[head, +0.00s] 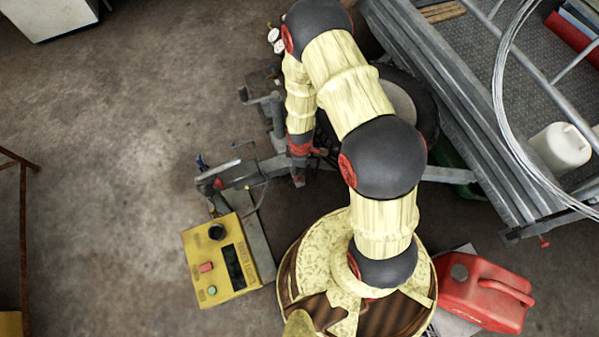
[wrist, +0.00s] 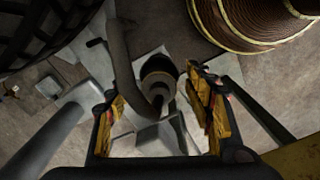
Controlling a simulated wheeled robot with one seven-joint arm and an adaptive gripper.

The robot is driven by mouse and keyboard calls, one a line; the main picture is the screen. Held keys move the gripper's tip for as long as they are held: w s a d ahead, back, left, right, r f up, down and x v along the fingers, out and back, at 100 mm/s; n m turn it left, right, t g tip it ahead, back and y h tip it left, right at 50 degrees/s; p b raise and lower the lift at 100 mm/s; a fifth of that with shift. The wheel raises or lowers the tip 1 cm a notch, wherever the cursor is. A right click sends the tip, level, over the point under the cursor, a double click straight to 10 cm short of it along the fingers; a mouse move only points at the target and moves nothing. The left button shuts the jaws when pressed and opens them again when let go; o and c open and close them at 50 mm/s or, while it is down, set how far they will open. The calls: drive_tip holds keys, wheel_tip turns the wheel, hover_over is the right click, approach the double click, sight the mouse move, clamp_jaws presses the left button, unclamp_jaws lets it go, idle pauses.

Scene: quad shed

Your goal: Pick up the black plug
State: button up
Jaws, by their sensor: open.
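In the wrist view, a dark, rounded piece with a paler band, which looks like the black plug (wrist: 158,68), shows between and slightly beyond my gripper's fingers. A dark bent tube or cable (wrist: 121,62) runs down beside it; I cannot tell whether they are joined. My gripper (wrist: 152,84) is open, with one yellow-padded finger on each side and a gap around the dark piece. In the head view, my gripper (head: 298,180) points down over the grey metal frame (head: 265,168). I cannot make out the plug there; the arm and frame may hide it.
A yellow control box (head: 228,258) lies at the lower left of my gripper. A red fuel can (head: 485,292) stands at the lower right. A dark tyre (head: 418,100) and a grey metal rack (head: 455,110) are at the right. The concrete floor at the left is mostly clear.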

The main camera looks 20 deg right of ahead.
drive_tip(key=c, duration=0.3)
drive_tip(key=shift+w, duration=0.1)
drive_tip(key=c, duration=1)
